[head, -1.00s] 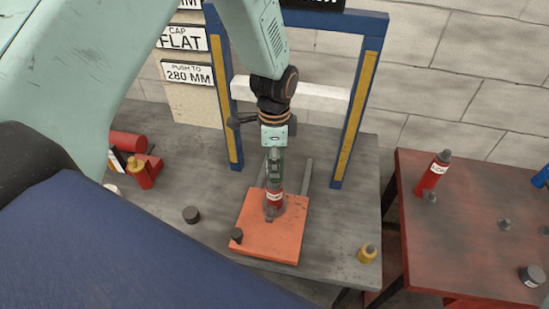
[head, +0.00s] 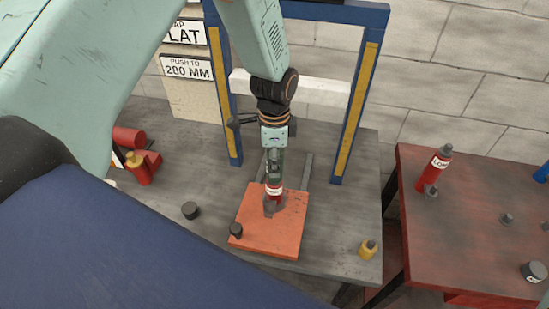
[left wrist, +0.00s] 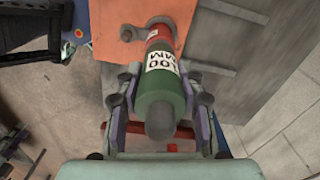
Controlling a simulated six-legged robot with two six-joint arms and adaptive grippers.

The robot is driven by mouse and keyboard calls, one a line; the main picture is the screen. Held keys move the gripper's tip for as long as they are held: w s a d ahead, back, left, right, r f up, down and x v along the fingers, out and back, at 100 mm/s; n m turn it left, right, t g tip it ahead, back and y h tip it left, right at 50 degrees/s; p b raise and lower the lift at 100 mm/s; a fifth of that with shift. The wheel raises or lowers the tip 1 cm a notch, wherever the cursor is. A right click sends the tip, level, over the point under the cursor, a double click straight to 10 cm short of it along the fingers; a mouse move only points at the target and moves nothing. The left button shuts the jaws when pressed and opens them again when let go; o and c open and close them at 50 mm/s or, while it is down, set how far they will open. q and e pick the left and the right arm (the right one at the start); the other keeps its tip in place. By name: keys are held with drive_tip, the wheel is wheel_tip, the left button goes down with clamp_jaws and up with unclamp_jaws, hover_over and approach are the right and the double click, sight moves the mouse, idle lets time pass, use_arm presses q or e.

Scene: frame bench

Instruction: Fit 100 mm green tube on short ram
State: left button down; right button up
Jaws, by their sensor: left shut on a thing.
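The green tube (left wrist: 162,100), with a white 100 MM label, is held between the fingers of my left gripper (left wrist: 165,112). In the head view my left gripper (head: 273,165) points down over the orange plate (head: 258,224), its fingers hiding most of the tube. The red short ram (head: 274,191), with a white label, stands upright on the plate directly below the tube. In the left wrist view the red ram (left wrist: 158,32) shows just past the tube's labelled end, roughly in line. I cannot tell whether they touch or overlap. My right gripper is not in view.
A blue press frame (head: 228,110) stands behind the plate. Dark caps (head: 190,210) and (head: 236,230) and a yellow fitting (head: 368,249) are nearby. Red and yellow parts (head: 140,165) lie at left. The red table (head: 465,235) at right holds another red ram (head: 436,165).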

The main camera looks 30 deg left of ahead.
use_arm(q)
drive_tip(key=shift+f, duration=0.2)
drive_tip(key=c, duration=0.8)
unclamp_jaws()
drive_tip(key=shift+o, duration=0.2)
wheel_tip(320, 180, up, 12)
drive_tip(key=shift+f, duration=0.1)
